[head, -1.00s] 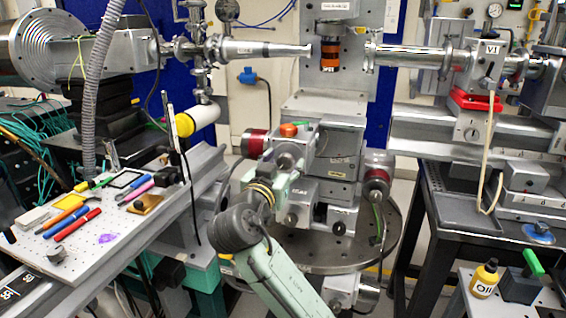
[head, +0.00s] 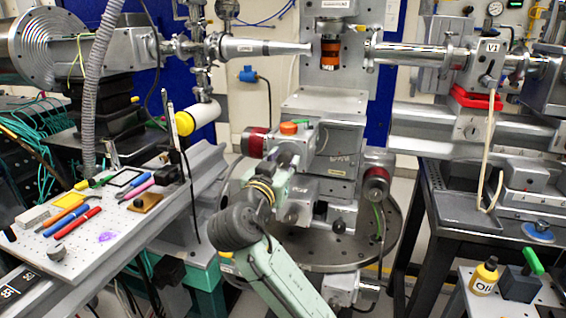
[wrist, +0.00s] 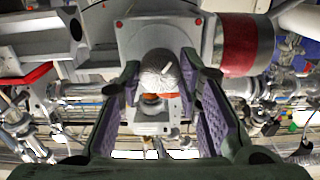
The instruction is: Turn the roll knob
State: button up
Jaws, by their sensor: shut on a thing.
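The roll knob (wrist: 158,72) is a round grey knob with a pale raised mark, in front of a grey stage housing in the wrist view. My gripper (wrist: 160,84) is around it, with one purple-padded finger on each side, and is shut on the knob. In the head view my gripper (head: 283,165) reaches the front of the grey stage stack (head: 325,140), below an orange-topped part (head: 288,128). The knob itself is hidden there behind my wrist and fingers.
A red-banded motor (head: 254,143) sits just left of my gripper, and another (head: 376,180) to the right. A round base plate (head: 345,250) lies below. A tool board (head: 130,215) stands at left and an oil bottle (head: 485,277) at right.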

jog(key=shift+n, duration=0.5)
jog(key=n, duration=0.2)
jog(key=shift+a+n, duration=0.1)
jog(key=shift+n, duration=0.3)
jog(key=n, duration=0.5)
jog(key=n+p, duration=0.1)
jog(key=n, duration=0.3)
jog(key=shift+n, duration=0.4)
jog(key=shift+a+n+p, duration=0.1)
jog(key=shift+n+p, duration=0.65)
jog(key=shift+n, duration=1.25)
jog(key=o, duration=1.1)
jog(key=shift+f, duration=0.1)
